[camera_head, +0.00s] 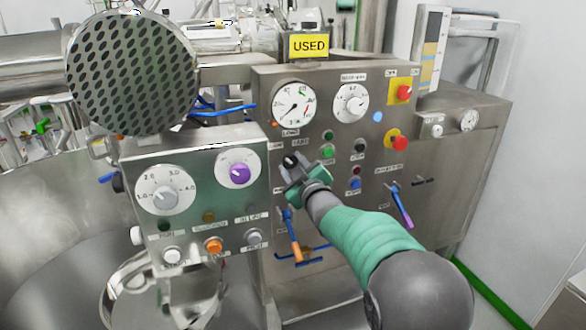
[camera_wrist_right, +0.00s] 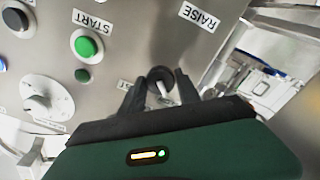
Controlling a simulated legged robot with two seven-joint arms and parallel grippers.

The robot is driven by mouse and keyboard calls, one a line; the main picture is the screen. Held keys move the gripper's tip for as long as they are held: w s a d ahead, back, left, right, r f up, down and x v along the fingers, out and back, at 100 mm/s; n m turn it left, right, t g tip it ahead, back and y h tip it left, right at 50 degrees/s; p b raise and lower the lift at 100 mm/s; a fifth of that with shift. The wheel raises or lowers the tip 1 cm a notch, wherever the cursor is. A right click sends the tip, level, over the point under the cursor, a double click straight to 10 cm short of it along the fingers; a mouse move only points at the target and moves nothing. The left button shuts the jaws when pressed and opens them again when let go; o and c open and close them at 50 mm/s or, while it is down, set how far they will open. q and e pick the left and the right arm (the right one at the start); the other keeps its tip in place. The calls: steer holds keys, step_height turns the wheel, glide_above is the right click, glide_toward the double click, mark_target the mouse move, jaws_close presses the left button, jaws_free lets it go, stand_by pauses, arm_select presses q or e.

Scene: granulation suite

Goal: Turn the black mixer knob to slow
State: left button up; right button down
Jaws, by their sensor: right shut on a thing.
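The black mixer knob (camera_wrist_right: 160,78) is on the steel control panel, with a white pointer, between the two dark fingers of my right gripper (camera_wrist_right: 160,95). In the head view my right gripper (camera_head: 291,168) reaches the panel below the left round gauge, and its fingers and green body hide most of the knob. The right gripper is shut on the knob. The label near the knob is partly covered in the right wrist view, so I cannot read the setting. My left gripper is not in view.
A green START button (camera_wrist_right: 86,47) sits close to the knob. Levers with an orange grip (camera_head: 296,252) and a purple grip (camera_head: 404,215) stick out below. A smaller panel with a purple knob (camera_head: 239,173) stands to the left.

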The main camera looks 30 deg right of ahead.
steer(key=shift+r, duration=0.25)
steer(key=c, duration=1.2)
jaws_free()
steer(key=o, duration=0.3)
steer(key=shift+a+f, duration=0.1)
steer(key=shift+f, duration=0.05)
steer(key=shift+o, duration=0.2)
steer(key=shift+s+f, duration=0.1)
steer(key=shift+s, duration=0.25)
steer(key=b+v, duration=0.1)
steer(key=v, duration=1.5)
steer(key=shift+f, duration=0.1)
